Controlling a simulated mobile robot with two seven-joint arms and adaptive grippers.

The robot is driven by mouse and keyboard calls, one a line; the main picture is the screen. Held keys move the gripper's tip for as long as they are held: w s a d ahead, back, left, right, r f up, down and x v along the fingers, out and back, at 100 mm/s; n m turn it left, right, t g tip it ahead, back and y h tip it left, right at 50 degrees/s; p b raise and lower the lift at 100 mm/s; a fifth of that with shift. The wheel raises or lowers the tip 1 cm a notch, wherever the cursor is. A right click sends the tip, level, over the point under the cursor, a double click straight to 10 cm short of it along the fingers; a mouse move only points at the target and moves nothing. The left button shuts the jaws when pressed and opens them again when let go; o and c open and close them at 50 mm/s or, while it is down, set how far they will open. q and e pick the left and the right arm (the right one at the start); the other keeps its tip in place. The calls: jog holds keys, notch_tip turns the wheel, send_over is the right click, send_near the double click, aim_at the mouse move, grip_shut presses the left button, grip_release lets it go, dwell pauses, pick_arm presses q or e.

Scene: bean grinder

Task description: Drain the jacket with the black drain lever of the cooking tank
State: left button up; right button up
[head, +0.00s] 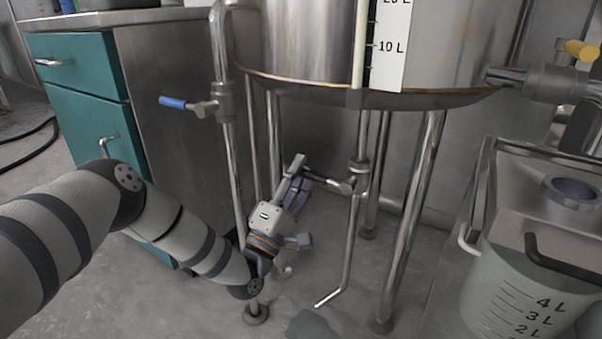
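The cooking tank (300,45) is a steel vessel on legs, with a litre scale on its front. Below it, a drain valve (359,178) sits on a thin pipe, and a bent outlet pipe (350,245) runs down from it. A short piece reaches left from the valve to the upper finger of my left gripper (305,212). The black lever cannot be told apart from the dark finger parts there. The gripper's fingers are spread, one up by the valve and one lower down. Whether it touches the lever is unclear. My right gripper is out of view.
A blue-handled valve (187,104) stands on the pipe left of the tank. A teal cabinet (75,95) is at the left. A graduated container (520,295) stands at the right, below a yellow-handled valve (581,51). A dark wet patch (310,326) lies on the floor. Tank legs flank the gripper.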

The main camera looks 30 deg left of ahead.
pick_arm(q)
jog(key=v, duration=1.1)
jog(key=shift+s+f, duration=0.2)
jog(key=shift+s, duration=0.15)
